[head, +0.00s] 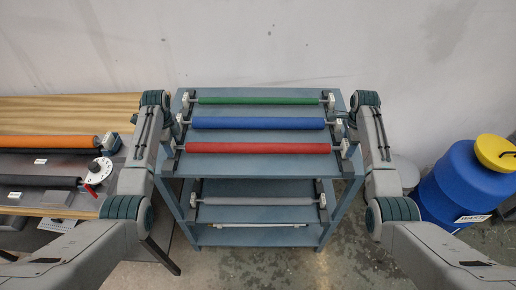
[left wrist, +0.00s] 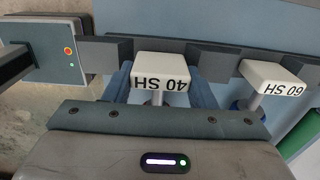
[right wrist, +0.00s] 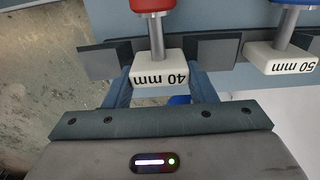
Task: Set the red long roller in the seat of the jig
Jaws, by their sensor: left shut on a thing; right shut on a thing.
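The red long roller (head: 258,148) lies across the front of the rack's top in the head view. My left gripper (head: 171,147) is shut on its left end block, marked 40 SH (left wrist: 161,72). My right gripper (head: 347,149) is shut on its right end block, marked 40 mm (right wrist: 158,73). A bit of the red roller also shows at the top of the right wrist view (right wrist: 152,5). Both end blocks sit at gaps between dark rests; I cannot tell whether they bear on them. The jig's seat is not clearly identifiable in these views.
Blue (head: 258,123) and green (head: 258,101) rollers lie behind the red one on the blue-grey rack (head: 258,174). A grey roller (head: 258,201) lies on the lower shelf. At left, a bench holds an orange roller (head: 48,142) and a white dial (head: 101,168). A blue drum (head: 462,180) stands right.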

